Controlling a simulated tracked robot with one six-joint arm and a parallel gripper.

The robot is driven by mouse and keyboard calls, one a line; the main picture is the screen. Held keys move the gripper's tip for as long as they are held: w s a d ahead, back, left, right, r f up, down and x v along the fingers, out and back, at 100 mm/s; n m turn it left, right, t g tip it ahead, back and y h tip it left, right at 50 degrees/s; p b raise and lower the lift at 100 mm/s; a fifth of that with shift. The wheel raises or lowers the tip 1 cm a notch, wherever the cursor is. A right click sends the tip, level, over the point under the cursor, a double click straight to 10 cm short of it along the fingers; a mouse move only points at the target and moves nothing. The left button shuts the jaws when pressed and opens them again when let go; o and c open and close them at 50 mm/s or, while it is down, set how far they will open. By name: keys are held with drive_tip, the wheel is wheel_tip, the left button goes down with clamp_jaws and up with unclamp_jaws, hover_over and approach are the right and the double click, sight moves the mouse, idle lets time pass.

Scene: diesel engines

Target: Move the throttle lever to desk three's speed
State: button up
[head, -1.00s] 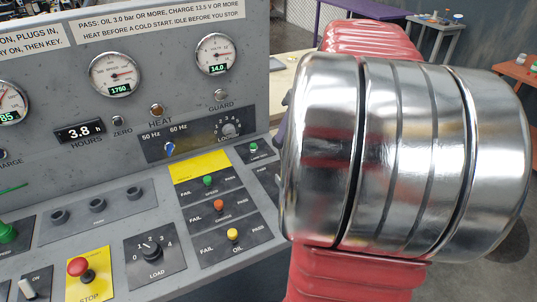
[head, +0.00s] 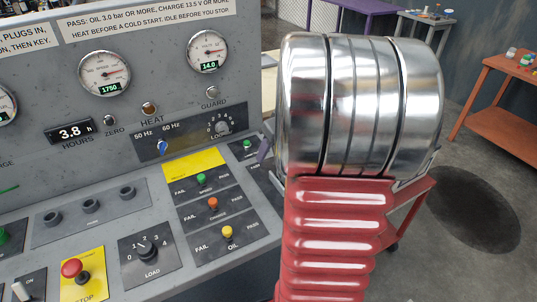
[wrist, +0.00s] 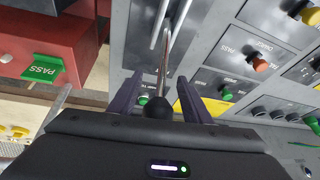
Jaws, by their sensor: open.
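The throttle lever (wrist: 164,65), a thin metal rod with a black ball knob (wrist: 158,107), shows in the wrist view. My gripper (wrist: 160,78) has its two purple fingers open, one on each side of the lever. The knob sits between the fingers, close to the palm, with gaps visible on both sides. In the head view only a purple bit of the gripper shows beside my arm, which hides the lever. The speed gauge (head: 104,73) reads 1750 on its green display.
The grey desk carries a red STOP button (head: 72,268), a LOAD knob (head: 145,250) and a yellow label (head: 194,163) above the test switches. A green PASS tag (wrist: 42,68) lies on a red surface in the wrist view. An orange table (head: 500,90) stands at the right.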

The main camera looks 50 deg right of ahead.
drive_tip(key=shift+x, duration=1)
clamp_jaws()
